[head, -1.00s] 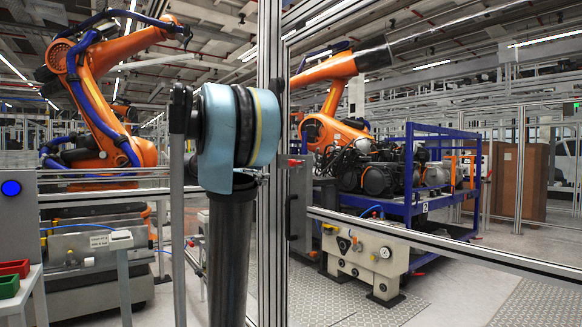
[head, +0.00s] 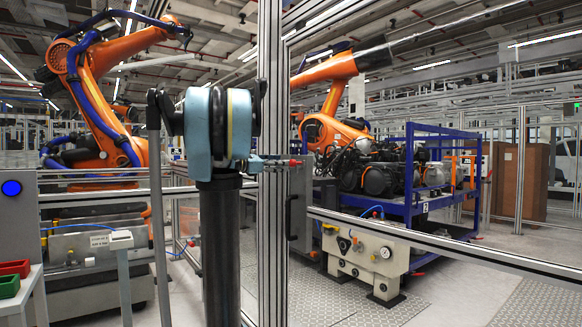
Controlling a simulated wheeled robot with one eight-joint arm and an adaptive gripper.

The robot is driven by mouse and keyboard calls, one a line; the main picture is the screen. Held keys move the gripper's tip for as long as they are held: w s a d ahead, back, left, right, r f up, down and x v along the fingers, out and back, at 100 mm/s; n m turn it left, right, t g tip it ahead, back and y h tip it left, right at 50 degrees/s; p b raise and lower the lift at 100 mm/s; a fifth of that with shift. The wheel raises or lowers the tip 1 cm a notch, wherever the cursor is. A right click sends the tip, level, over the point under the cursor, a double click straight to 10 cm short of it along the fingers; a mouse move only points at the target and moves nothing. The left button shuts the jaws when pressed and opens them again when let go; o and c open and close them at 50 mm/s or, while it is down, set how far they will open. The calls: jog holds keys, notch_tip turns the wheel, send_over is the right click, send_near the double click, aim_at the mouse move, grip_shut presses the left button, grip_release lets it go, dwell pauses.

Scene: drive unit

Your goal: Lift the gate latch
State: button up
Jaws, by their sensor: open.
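A small red-tipped piece (head: 294,163) sits at the right side of the metal gate post; it appears to belong to the gate latch, but its full shape is too small to tell. My gripper (head: 272,162) seems to be the narrow light-blue and dark part in front of the post, just left of the red tip. It is open and mostly hidden behind my arm's large joint. I cannot tell whether it touches the latch.
The aluminium post (head: 271,60) and fence rail (head: 450,253) stand close in front. A black gate handle (head: 291,217) hangs below the red piece. Orange robots (head: 110,110) and a blue rack (head: 440,200) are behind the fence.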

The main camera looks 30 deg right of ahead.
aim_at(293, 163)
jog(key=d, duration=0.7)
jog(key=shift+w+d, duration=0.3)
jog(key=shift+d, duration=0.05)
jog(key=shift+c, duration=0.2)
grip_shut()
